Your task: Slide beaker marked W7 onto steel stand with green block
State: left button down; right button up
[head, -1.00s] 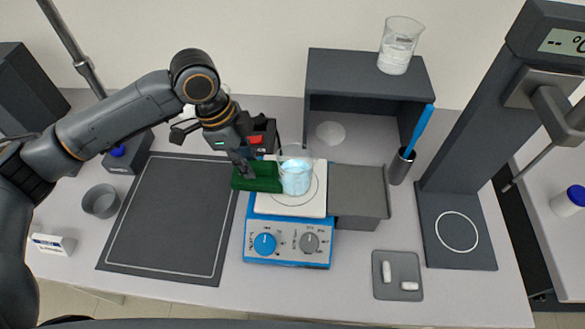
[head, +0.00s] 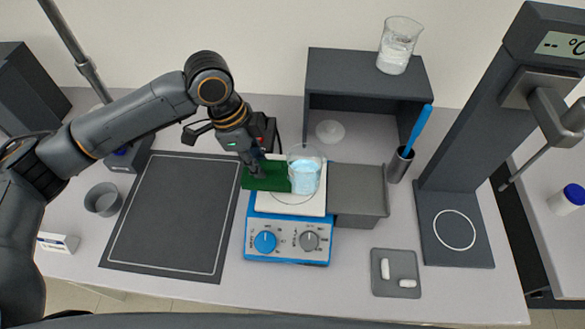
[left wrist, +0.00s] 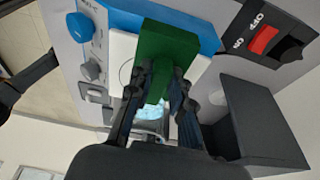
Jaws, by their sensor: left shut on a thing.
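A beaker (head: 305,178) with light blue liquid stands upright on the white top of the blue hotplate (head: 286,240), toward its right edge. I cannot read a W7 mark on it. The green block (head: 268,178) lies at the beaker's left side and seems to touch it. My left gripper (head: 256,168) is shut on the green block, which also shows in the left wrist view (left wrist: 168,48). There the beaker (left wrist: 150,112) is partly hidden behind the block and fingers. A grey stand (head: 358,188) adjoins the hotplate's right side, its top bare. My right gripper is not in view.
A dark shelf (head: 365,65) stands behind, with another beaker (head: 398,46) on top. A grey cup with a blue tool (head: 401,166) stands right of the stand. A small tray (head: 396,272) lies in front right. The dark mat (head: 170,215) at left is clear.

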aim_at(279, 165)
pick_arm(q)
jog(key=shift+d+p, duration=0.85)
jog(key=shift+d, duration=1.3)
jog(key=shift+s+d, duration=0.1)
jog(key=shift+d, duration=0.25)
jog(key=shift+d+p, duration=0.9)
jog(key=shift+d, duration=1.25)
jog(key=shift+d, duration=0.15)
jog(key=shift+s+d+p, duration=0.1)
jog(key=shift+d+p, duration=0.45)
jog(key=shift+d, duration=1)
jog(key=shift+a, duration=0.15)
